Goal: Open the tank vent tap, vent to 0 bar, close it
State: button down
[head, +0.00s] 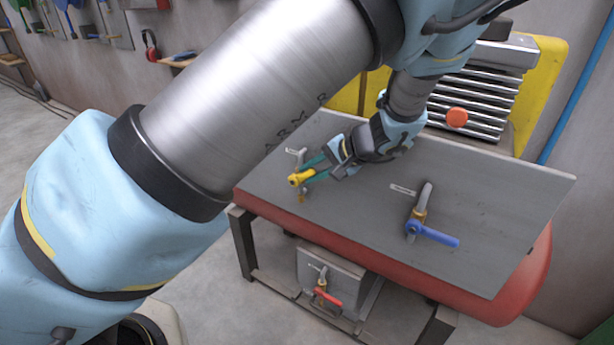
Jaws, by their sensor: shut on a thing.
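Three taps show in the head view, and their labels are too small to read, so I cannot tell by text which is the tank vent tap. A yellow-handled tap (297,180) stands at the left of the grey panel. My gripper (311,170) reaches it from the right, with its teal fingers shut on the yellow handle. The far part of that handle is hidden by the fingers. A blue-handled tap (432,234) stands on the right of the panel, its handle pointing right. A red-handled tap (327,293) sits low under the panel. No pressure gauge is visible.
The grey panel (480,205) lies tilted over a red tank (520,280) on a dark frame. An orange knob (456,117) stands behind the panel, near a ribbed metal unit (470,90). A blue pipe (577,90) runs along the right wall. The floor at left is clear.

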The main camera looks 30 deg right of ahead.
jog(key=shift+s+d+f+t+y+b, duration=0.2)
jog(key=shift+s+f+t+y+b, duration=0.15)
jog(key=shift+f+t+y+b, duration=0.5)
jog(key=shift+r+t, duration=0.2)
jog(key=shift+t, duration=0.05)
jog(key=c, duration=0.7)
grip_release()
jog(key=b+v, duration=0.1)
jog(key=v, duration=1)
jog(key=shift+a, duration=0.15)
